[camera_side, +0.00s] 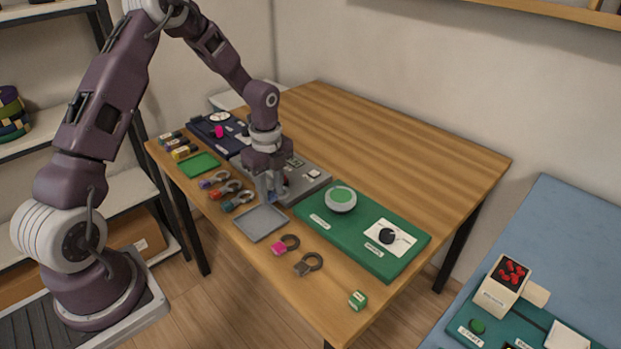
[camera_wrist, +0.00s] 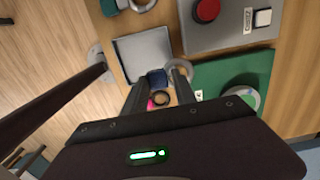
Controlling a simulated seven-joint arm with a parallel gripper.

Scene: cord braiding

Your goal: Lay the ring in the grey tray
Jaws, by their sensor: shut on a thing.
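My gripper (camera_side: 268,194) is shut on a ring with a dark blue block (camera_wrist: 157,79). Its grey loop (camera_wrist: 183,67) shows beside the right finger in the wrist view. In the side view the held ring is mostly hidden by my fingers. The grey tray (camera_side: 260,223) is empty and lies on the table near its front edge. In the wrist view, the grey tray (camera_wrist: 140,45) lies just beyond the fingers, and the blue block overlaps its near edge in the picture. My gripper is above the table, behind the tray in the side view.
Several rings with coloured blocks (camera_side: 228,188) lie left of the tray. A pink-block ring (camera_side: 280,247) and a brownish one (camera_side: 307,265) lie right of it. A grey panel (camera_side: 312,182) is behind, and a green board (camera_side: 330,226) to the right. A green cube (camera_side: 358,299) stands near the corner.

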